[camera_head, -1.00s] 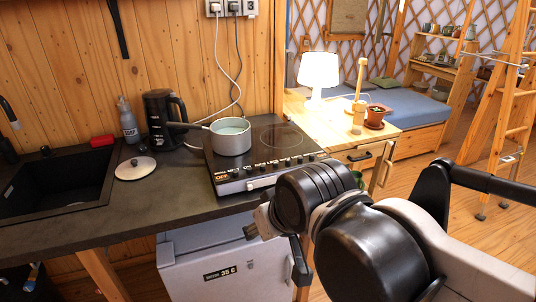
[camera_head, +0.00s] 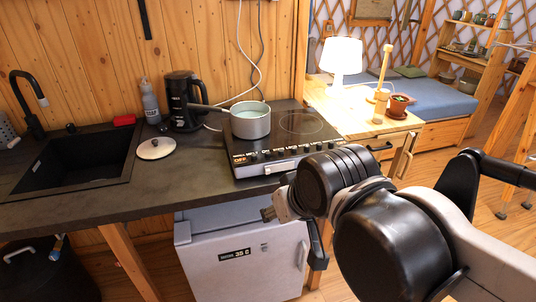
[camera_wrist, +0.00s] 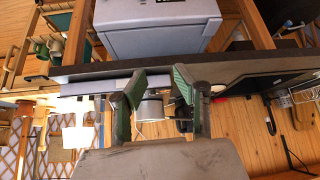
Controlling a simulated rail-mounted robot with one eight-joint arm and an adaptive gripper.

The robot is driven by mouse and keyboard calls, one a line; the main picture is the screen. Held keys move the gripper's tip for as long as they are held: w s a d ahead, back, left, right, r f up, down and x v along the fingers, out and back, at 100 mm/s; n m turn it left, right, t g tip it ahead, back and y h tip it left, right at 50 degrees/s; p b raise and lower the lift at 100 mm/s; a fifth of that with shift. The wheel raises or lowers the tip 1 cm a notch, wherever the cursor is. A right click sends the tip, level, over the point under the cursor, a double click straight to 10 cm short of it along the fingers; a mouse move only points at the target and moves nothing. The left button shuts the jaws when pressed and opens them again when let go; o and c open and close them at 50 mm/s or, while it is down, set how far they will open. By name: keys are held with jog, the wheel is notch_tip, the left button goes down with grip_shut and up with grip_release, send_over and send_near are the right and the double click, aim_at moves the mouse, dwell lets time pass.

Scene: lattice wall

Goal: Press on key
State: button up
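The cooktop (camera_head: 285,150) sits on the dark counter, with a row of small keys on its black front panel (camera_head: 262,157). An orange "OFF" label shows at the panel's left end; the other labels, including the on key's, are too small to read surely. My gripper (camera_head: 268,213) is in front of the counter, below and apart from the panel. In the wrist view, which looks upside down, my gripper (camera_wrist: 157,85) has its two green-padded fingers spread with nothing held. The cooktop is partly hidden there.
A grey pot (camera_head: 250,120) stands on the cooktop's left burner, its handle pointing left. A black kettle (camera_head: 182,100), a lid (camera_head: 156,148) and a sink (camera_head: 75,165) are to the left. A small fridge (camera_head: 240,258) stands under the counter.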

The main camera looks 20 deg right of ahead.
jog(key=shift+c, duration=0.2)
grip_shut()
dwell(1.1)
